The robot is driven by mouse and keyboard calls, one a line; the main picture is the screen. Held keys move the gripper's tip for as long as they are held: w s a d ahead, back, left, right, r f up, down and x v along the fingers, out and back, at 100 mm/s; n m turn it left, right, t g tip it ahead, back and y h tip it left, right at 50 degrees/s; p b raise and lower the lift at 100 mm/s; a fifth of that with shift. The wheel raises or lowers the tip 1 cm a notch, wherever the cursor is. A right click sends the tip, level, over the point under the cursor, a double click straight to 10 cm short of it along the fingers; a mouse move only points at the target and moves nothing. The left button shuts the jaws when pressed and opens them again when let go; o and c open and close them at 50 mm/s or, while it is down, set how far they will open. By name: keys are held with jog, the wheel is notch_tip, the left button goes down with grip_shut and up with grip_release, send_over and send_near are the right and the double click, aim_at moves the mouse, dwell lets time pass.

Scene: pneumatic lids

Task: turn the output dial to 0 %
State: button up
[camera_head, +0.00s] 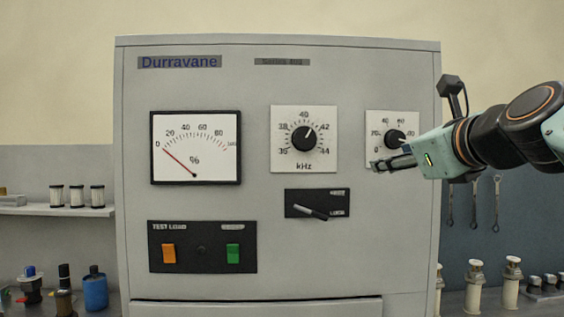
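The output dial (394,137) is a black knob on a small white plate with a percent-like scale, on the right of the grey cabinet front. My gripper (376,165) reaches in from the right, and its fingers lie across the lower part of this plate, just below the knob. They hide the plate's lower right. I cannot tell whether they touch the knob or how far apart they are. The dial's pointer is too small to read surely. The percent meter (196,147) on the left has its red needle near 0.
A larger kHz dial (304,138) sits left of the output dial, pointing between 40 and 42. Below it is a black lever switch (313,212). A test load panel (202,246) has orange and green switches. Wrenches (473,204) hang at right.

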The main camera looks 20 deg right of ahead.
aim_at(398, 140)
jog(key=s+d+r+m+t+h+b, duration=0.1)
jog(key=s+d+r+m+h, duration=0.1)
jog(key=d+r+m, duration=0.3)
jog(key=x, duration=0.5)
jog(key=f+x, duration=0.1)
jog(key=x, duration=0.2)
jog(key=shift+w+d+f, duration=0.1)
jog(key=shift+w+d, duration=0.1)
jog(key=shift+d, duration=0.1)
jog(key=shift+p+x, duration=0.5)
jog(key=shift+x, duration=0.7)
jog(key=shift+d, duration=0.15)
jog(key=shift+m, duration=0.3)
jog(key=shift+c, duration=0.4)
jog(key=c, duration=1.1)
